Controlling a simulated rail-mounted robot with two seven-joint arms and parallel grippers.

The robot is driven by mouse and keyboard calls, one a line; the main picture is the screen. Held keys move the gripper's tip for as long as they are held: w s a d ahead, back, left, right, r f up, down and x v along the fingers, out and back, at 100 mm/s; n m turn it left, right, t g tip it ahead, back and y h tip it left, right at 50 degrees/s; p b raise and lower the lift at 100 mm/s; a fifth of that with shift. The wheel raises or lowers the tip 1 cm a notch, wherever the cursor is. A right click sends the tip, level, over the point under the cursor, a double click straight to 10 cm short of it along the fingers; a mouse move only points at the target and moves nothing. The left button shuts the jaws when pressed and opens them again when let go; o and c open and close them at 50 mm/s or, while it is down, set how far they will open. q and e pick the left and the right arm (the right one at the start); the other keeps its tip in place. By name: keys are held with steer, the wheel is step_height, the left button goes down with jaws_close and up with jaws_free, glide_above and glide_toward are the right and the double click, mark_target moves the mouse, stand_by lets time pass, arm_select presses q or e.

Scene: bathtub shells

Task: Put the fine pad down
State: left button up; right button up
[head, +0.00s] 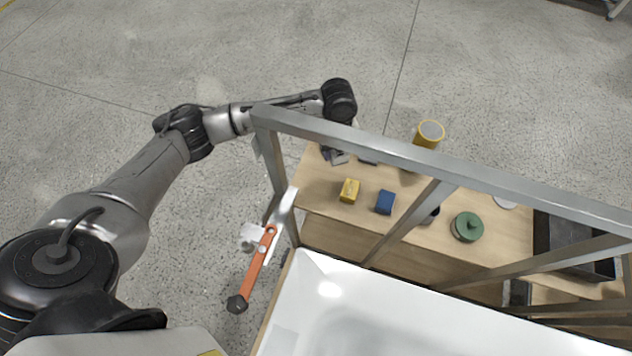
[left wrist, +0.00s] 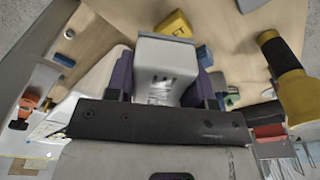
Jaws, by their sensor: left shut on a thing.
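My left gripper (head: 336,156) is over the far left corner of the wooden bench (head: 318,190), partly behind the grey frame bar. In the left wrist view my left gripper (left wrist: 163,82) is shut on a pale grey block with dark marking, which I take for the fine pad (left wrist: 168,52). Its fingers show purple on both sides of the block. I cannot tell whether the pad touches the bench. A yellow block (head: 349,190) and a blue block (head: 384,202) lie on the bench nearby. The yellow block also shows in the left wrist view (left wrist: 174,25). My right gripper is not seen.
A grey metal frame (head: 360,138) crosses above the bench. A white bathtub (head: 330,290) lies in front. A yellow-and-black cylinder (head: 430,132), a green lidded pot (head: 467,227) and a black tray (head: 570,240) stand farther right. An orange-handled tool (head: 256,262) is by the frame's left end.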

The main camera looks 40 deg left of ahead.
arm_select(q)
steer(key=s+a+f+m, duration=0.3)
steer(key=s+f+m, duration=0.1)
steer(key=f+m, duration=0.3)
steer(key=b, duration=0.2)
glide_above(316, 183)
steer(key=shift+m+g, duration=0.3)
steer(key=shift+m, duration=0.1)
step_height(316, 183, down, 5)
steer(key=shift+f, duration=0.1)
step_height(316, 183, down, 3)
steer(key=shift+w+f+b, duration=0.1)
steer(key=shift+f+b, duration=0.05)
steer(key=shift+b, duration=0.15)
steer(key=shift+a, duration=0.1)
